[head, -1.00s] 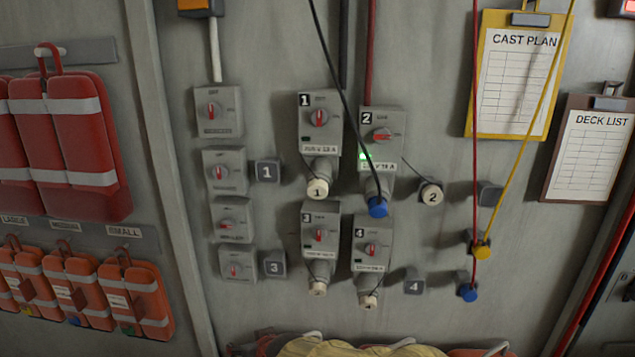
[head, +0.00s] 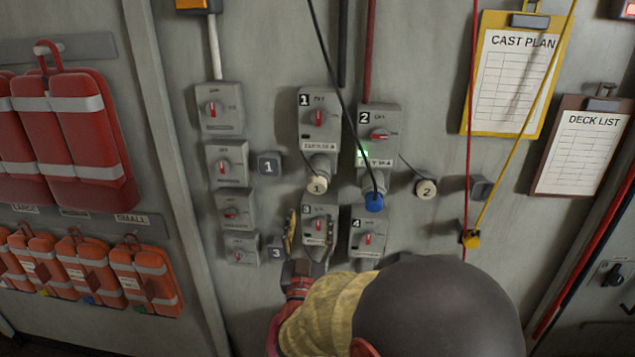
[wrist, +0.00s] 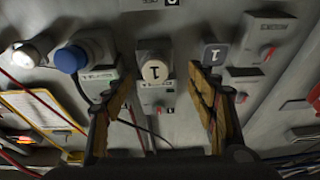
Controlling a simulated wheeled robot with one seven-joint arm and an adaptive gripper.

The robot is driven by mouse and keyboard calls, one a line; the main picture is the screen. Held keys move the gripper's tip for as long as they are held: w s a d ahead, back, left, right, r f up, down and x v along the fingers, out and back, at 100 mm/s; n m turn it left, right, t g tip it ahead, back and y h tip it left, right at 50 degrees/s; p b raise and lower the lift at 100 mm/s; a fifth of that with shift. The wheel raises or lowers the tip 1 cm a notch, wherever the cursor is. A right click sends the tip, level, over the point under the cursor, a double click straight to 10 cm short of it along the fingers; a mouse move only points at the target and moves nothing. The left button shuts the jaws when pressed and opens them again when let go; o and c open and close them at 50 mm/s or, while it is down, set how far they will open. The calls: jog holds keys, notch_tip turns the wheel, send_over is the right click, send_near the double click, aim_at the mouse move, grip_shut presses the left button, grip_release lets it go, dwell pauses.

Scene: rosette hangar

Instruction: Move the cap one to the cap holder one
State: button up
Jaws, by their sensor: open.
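Cap one (head: 317,184) is a cream round cap marked 1, on the socket under switch box 1. It also shows in the wrist view (wrist: 154,71), which is upside down. Cap holder one (head: 269,164) is a grey square block marked 1 on the wall, left of the cap. My gripper (head: 310,224) is open and empty, just below cap one in the head view. In the wrist view, cap one shows between and beyond the fingers (wrist: 160,85).
A blue plug (head: 374,202) with a black cable sits under switch box 2, right of cap one. Cap 2 (head: 426,188) is on its holder farther right. Holder 3 (head: 276,252) is beside my gripper. My arm covers the lower wall.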

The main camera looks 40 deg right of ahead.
aim_at(317, 189)
jog(key=shift+s+d+r+h, duration=0.1)
jog(key=shift+s+r+h, duration=0.35)
jog(key=shift+r, duration=0.25)
jog(key=shift+w, duration=0.1)
jog(key=p+x, duration=0.1)
jog(key=x, duration=0.5)
jog(key=shift+w+d, duration=0.25)
jog(key=shift+d, duration=0.1)
jog(key=shift+x, duration=1.05)
jog(key=shift+b, duration=1.15)
jog(key=shift+c, duration=0.6)
grip_shut()
